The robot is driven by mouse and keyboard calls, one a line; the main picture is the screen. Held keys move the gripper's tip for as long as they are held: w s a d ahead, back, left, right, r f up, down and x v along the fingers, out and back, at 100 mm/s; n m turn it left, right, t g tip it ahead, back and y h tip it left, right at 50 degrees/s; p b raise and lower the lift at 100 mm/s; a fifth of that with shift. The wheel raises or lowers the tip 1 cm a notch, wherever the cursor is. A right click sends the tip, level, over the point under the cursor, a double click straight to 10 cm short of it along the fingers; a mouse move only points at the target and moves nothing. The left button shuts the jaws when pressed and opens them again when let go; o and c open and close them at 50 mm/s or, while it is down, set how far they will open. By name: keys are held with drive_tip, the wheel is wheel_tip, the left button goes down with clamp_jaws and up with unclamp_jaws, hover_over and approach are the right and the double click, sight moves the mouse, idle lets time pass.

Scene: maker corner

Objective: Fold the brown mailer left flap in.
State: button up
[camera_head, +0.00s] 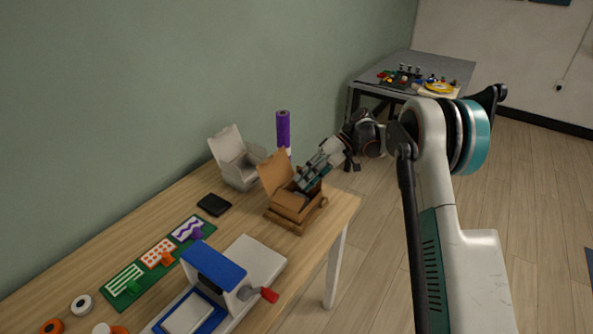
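The brown mailer (283,221) stands open near the right end of the wooden table. Its lid (273,171) stands up at the back left. Flap pieces show around its top, but which one is the left flap is hard to tell at this size. My gripper (303,183) reaches in from the upper right and is over the mailer's opening, close to the lid. Its fingers overlap the mailer's far part, so I cannot tell whether they touch a flap or how far apart they are. The inside of the mailer is partly hidden by the gripper.
A white open box (238,172) and a purple roll (283,129) stand behind the mailer. A black flat item (214,205) lies left. A blue-and-white press (215,267) with a red handle stands in front. A green mat (140,279) lies along the left.

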sight(289, 198)
drive_tip(key=x, duration=0.6)
drive_tip(key=shift+s+a, duration=0.1)
drive_tip(key=shift+a, duration=0.05)
drive_tip(key=shift+s+a, duration=0.15)
drive_tip(key=shift+a, duration=0.05)
drive_tip(key=shift+s+a+r+n+t+h+p, duration=0.1)
drive_tip(key=shift+s+r+n+t+h+p, duration=0.25)
drive_tip(key=shift+t+h+p, duration=0.3)
drive_tip(key=shift+s+a+r+n+t+h+p, duration=0.1)
drive_tip(key=shift+s+a+n+t+h+p, duration=0.1)
drive_tip(key=shift+t+h, duration=0.3)
drive_tip(key=shift+s+a+r+n+t+h+p, duration=0.1)
drive_tip(key=shift+r+t+h+p, duration=0.05)
drive_tip(key=shift+t+h, duration=0.3)
drive_tip(key=shift+s+a+r+n+t+h, duration=0.1)
drive_tip(key=shift+s+a+n+t+h, duration=0.2)
drive_tip(key=shift+t+h, duration=0.6)
drive_tip(key=t+h, duration=0.1)
drive_tip(key=s+a+t, duration=0.1)
drive_tip(key=shift+s+n+t+h, duration=0.1)
drive_tip(key=shift+n+t+h, duration=0.15)
drive_tip(key=shift+t+h, duration=0.15)
drive_tip(key=p+v, duration=0.5)
drive_tip(key=v, duration=0.8)
drive_tip(key=shift+d+r, duration=0.15)
drive_tip(key=shift+r, duration=0.2)
